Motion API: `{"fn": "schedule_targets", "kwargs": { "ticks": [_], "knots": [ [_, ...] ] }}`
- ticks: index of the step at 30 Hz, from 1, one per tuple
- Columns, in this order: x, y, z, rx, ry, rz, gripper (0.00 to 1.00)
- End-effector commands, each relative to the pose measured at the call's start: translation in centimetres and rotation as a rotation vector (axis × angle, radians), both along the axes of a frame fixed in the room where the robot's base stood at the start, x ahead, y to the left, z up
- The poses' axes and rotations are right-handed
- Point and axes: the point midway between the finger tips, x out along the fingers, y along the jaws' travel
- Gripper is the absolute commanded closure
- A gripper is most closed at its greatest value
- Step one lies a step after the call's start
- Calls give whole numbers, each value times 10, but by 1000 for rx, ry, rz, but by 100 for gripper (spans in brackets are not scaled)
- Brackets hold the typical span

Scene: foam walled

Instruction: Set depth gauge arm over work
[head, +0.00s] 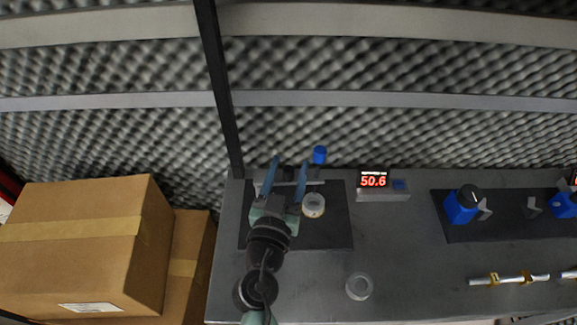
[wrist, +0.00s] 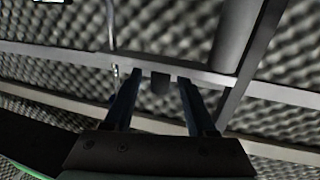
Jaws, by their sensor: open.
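My gripper (head: 290,161) is open, with its two blue fingers apart, above the dark mat at the left of the bench. A blue-capped post (head: 319,155) stands just right of the fingertips at the mat's back edge; it appears to belong to the depth gauge. A pale bar, perhaps the gauge arm, is partly hidden by the fingers. A whitish round piece (head: 313,205), perhaps the work, sits on the mat right of my gripper. In the wrist view, the open fingers (wrist: 158,88) show with a small dark cylinder (wrist: 160,83) between them in the picture; contact cannot be told.
A red display (head: 373,180) reads 50.6. A loose grey ring (head: 359,286) lies on the bench (head: 400,260). Blue fixtures (head: 462,205) stand on a second mat at right, with a rod (head: 508,279) in front. Cardboard boxes (head: 80,250) stand at left. Foam walls rise behind.

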Motion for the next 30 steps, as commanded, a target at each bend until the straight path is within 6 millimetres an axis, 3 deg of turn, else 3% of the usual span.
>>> {"fn": "schedule_targets", "kwargs": {
  "ticks": [6, 16, 30],
  "knots": [
    [0, 0, 0, 0, 0, 0, 43],
    [0, 0, 0, -1, 0, 0, 100],
    [0, 0, 0, -1, 0, 0, 100]
  ]
}}
